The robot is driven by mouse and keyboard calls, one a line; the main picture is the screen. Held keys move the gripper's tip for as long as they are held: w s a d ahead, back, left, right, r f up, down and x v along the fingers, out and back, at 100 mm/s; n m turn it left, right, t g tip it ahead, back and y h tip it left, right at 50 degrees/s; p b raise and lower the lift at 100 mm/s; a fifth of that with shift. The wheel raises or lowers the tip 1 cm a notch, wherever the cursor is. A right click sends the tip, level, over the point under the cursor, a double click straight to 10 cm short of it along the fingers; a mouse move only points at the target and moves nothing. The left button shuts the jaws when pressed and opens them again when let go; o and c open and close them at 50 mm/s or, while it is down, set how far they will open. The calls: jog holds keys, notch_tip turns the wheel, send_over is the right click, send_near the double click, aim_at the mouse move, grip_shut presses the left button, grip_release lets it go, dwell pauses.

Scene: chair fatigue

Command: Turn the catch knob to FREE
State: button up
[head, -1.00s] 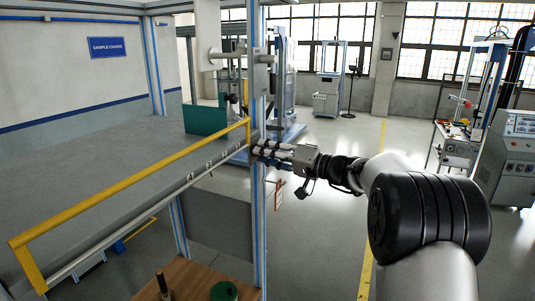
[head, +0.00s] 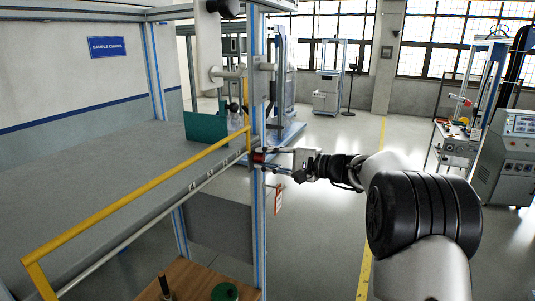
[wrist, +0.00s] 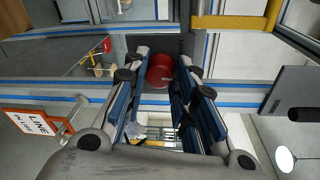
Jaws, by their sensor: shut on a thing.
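The red catch knob (wrist: 160,72) shows in the wrist view between the fingertips, in front of a grey upright. My gripper (wrist: 160,78) has its two blue-padded fingers on either side of it and is shut on it. In the head view my gripper (head: 266,160) reaches in from the right to the front post, and the red knob (head: 258,156) shows at its fingertips. The knob's markings cannot be read, so its setting cannot be told.
The grey platform (head: 95,185) with its yellow rail (head: 140,195) lies left of the post (head: 258,220). A hanging orange-framed tag (wrist: 38,122) is near the gripper. A brown table (head: 200,275) stands below. The floor at right is open.

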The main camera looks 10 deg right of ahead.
jog(key=m+p, duration=0.2)
jog(key=m+g+p, duration=0.1)
jog(key=m+p, duration=0.1)
jog(key=shift+w+r+m, duration=0.1)
jog(key=shift+r+m, duration=0.1)
jog(key=shift+m, duration=0.2)
jog(key=shift+f+m+y+p, duration=0.15)
jog(key=shift+m+y+p, duration=0.15)
jog(key=shift+m+p, duration=0.95)
jog(key=o, duration=1.1)
jog(key=v, duration=1.2)
jog(key=shift+w+d, duration=0.1)
jog(key=shift+d, duration=0.05)
